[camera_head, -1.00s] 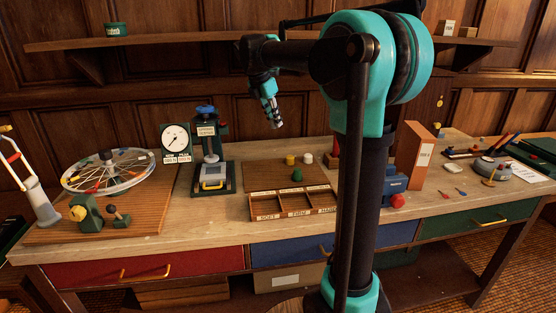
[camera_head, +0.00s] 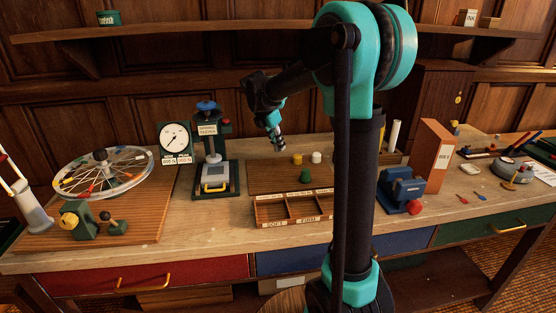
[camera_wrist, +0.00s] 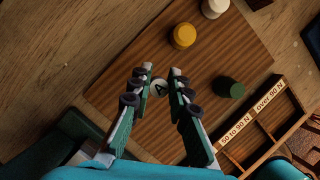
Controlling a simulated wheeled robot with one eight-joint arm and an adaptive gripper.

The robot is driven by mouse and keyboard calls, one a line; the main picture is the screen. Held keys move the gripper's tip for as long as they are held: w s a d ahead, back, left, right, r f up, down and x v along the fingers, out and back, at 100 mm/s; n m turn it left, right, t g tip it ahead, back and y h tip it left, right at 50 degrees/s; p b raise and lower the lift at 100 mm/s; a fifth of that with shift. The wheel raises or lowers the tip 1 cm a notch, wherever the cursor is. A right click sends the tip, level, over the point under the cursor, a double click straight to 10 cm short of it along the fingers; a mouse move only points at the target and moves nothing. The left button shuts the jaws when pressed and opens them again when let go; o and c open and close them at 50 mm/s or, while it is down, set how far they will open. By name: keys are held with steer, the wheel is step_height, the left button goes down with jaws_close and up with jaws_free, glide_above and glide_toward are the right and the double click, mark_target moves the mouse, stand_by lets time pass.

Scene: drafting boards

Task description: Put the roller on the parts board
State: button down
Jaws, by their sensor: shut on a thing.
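My gripper (camera_wrist: 159,78) has its fingertips closed around a pale round roller (camera_wrist: 160,88) with a dark "A" on its end face, in the wrist view. The brown wooden parts board (camera_wrist: 215,55) lies under it. In the head view my gripper (camera_head: 277,148) points down over the left back part of the parts board (camera_head: 262,180); the roller cannot be made out there. I cannot tell the exact gap between roller and board. A yellow roller (camera_wrist: 183,36), a white one (camera_wrist: 214,7) and a green one (camera_wrist: 228,87) stand upright on or at the board.
A divided wooden tray (camera_head: 270,212) lies along the board's front edge. A green press (camera_head: 211,165) and dial gauge (camera_head: 174,138) stand to the left, beside a spoked wheel (camera_head: 103,172). A blue device (camera_head: 401,186) and an orange box (camera_head: 431,158) stand to the right.

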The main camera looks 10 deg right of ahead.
mark_target(280, 165)
steer(key=shift+f, duration=3.4)
steer(key=c, duration=1.4)
jaws_free()
steer(key=shift+f, duration=0.1)
steer(key=v, duration=1.2)
steer(key=shift+s, duration=0.1)
